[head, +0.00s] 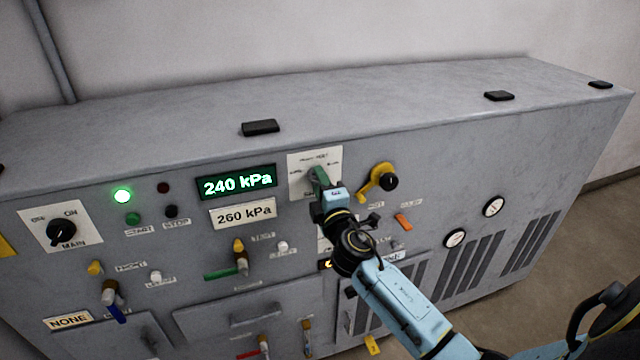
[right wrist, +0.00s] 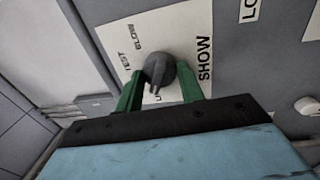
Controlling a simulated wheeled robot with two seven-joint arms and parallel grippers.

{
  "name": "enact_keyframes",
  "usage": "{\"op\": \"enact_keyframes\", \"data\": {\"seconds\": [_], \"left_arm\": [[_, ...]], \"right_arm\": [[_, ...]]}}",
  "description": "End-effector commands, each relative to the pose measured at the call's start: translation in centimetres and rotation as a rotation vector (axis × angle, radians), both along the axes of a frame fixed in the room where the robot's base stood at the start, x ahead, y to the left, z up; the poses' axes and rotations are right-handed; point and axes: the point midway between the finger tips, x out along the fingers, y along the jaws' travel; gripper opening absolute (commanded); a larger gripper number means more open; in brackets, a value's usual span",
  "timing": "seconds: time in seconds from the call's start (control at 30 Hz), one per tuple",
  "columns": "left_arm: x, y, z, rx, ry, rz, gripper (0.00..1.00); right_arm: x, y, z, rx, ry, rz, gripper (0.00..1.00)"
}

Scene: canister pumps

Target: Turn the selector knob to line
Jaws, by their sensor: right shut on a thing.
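The selector knob (right wrist: 160,67) is a dark grey round knob on a white label plate (right wrist: 208,38), seen close in the right wrist view. The knob's ridge points toward the lower side, near that hidden word. My right gripper (right wrist: 160,84) is shut on the knob, one green finger on each side. In the head view the right gripper (head: 319,178) reaches the white plate (head: 300,160) and hides the knob. My left gripper is not in view.
The grey cabinet (head: 400,85) carries a MAIN switch (head: 61,232), a 240 kPa display (head: 237,182), a 260 kPa label (head: 243,213) and a yellow lever (head: 372,183) close right of the gripper. Valve handles and gauges (head: 493,206) sit lower and right.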

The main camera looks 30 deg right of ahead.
Motion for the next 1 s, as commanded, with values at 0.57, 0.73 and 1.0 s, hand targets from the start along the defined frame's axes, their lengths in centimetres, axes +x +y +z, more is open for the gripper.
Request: {"op": "enact_keyframes", "data": {"seconds": [0.57, 0.73, 1.0], "left_arm": [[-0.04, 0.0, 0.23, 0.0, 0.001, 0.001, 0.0], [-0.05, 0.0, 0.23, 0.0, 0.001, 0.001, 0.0], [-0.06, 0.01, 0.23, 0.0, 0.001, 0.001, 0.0]], "right_arm": [[-0.02, -0.08, -0.04, -0.146, 0.035, 0.0, 0.15], [-0.02, -0.07, -0.04, -0.147, 0.035, -0.001, 0.15], [-0.02, -0.07, -0.03, -0.145, 0.035, 0.0, 0.56]]}}
